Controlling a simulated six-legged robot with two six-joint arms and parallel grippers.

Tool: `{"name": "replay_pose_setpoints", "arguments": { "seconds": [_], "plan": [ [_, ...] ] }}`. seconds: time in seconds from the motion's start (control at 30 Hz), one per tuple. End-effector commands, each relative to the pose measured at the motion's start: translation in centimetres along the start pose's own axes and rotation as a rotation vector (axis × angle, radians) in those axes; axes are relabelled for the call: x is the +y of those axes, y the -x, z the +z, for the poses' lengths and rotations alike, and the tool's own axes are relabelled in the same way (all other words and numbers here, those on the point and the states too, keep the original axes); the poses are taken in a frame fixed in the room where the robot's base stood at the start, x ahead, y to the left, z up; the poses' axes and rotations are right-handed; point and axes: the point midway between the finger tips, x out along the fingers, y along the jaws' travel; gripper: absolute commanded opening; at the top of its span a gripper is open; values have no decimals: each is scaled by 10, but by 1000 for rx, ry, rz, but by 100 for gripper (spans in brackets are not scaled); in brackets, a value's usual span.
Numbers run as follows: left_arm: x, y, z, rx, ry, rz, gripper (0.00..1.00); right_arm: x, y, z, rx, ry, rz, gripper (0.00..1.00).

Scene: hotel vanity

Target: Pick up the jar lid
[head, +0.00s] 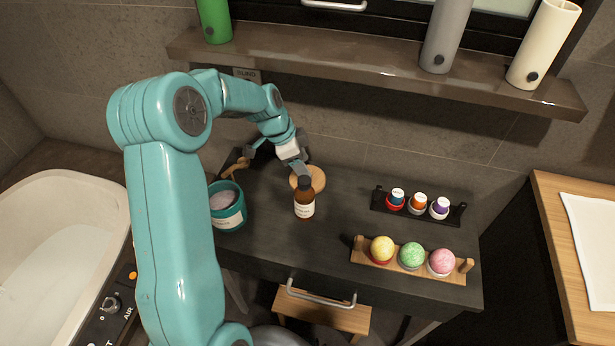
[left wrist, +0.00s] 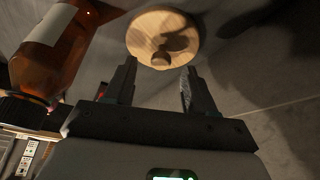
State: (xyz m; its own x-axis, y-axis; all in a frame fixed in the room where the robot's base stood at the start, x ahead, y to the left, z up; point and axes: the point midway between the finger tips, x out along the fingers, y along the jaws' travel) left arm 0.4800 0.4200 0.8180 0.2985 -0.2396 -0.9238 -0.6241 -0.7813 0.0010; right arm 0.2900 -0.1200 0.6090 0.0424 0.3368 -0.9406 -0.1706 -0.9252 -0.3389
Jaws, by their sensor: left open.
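The jar lid is a round, light wooden disc (head: 318,175) with a small knob, lying on the dark vanity top behind the brown bottle. In the left wrist view the lid (left wrist: 150,30) is just beyond the fingertips, roughly centred between them, with its knob facing the gripper. My left gripper (head: 297,167) is open and empty, close to the lid at its upper left in the head view; it also shows in the left wrist view (left wrist: 157,78). The bottle hides part of the lid. My right gripper is not in view.
The brown bottle (head: 304,207) stands right beside the lid and is close to the left in the wrist view (left wrist: 55,50). An open teal jar (head: 229,218) stands to the left. Racks with small bottles (head: 417,207) and coloured balls (head: 411,268) are at the right. A shelf (head: 350,70) overhangs behind.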

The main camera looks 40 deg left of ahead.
Motion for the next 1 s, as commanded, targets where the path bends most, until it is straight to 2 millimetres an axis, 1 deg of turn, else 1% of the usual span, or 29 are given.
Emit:
{"name": "replay_pose_setpoints", "arguments": {
  "seconds": [0.03, 0.13, 0.23, 0.4, 0.43, 0.47, 0.5, 0.57, 0.6, 0.87, 1.0],
  "plan": [
    [0, -10, 0, -1, 0, 4, 55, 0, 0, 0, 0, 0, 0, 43],
    [-1, -21, 0, 0, -1, 2, 55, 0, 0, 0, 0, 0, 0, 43],
    [-1, -25, 0, 0, -1, 0, 55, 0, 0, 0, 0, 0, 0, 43],
    [-1, -25, 0, 1, -1, -1, 55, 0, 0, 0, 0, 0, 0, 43],
    [-1, -25, 0, 1, -1, -1, 49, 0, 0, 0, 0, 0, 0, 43],
    [-1, -25, 0, 1, -1, -1, 39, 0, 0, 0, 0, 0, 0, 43],
    [-1, -25, 0, 1, -1, -1, 26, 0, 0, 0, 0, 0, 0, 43],
    [-1, -25, 0, 1, -1, -1, 6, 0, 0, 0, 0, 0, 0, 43],
    [-1, -25, 0, 1, -1, -1, 0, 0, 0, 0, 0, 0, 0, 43],
    [-1, -25, 0, 1, -1, -1, 0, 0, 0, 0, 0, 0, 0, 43],
    [-2, -20, -2, 1, -1, -2, 0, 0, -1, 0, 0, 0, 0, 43]
  ]
}}
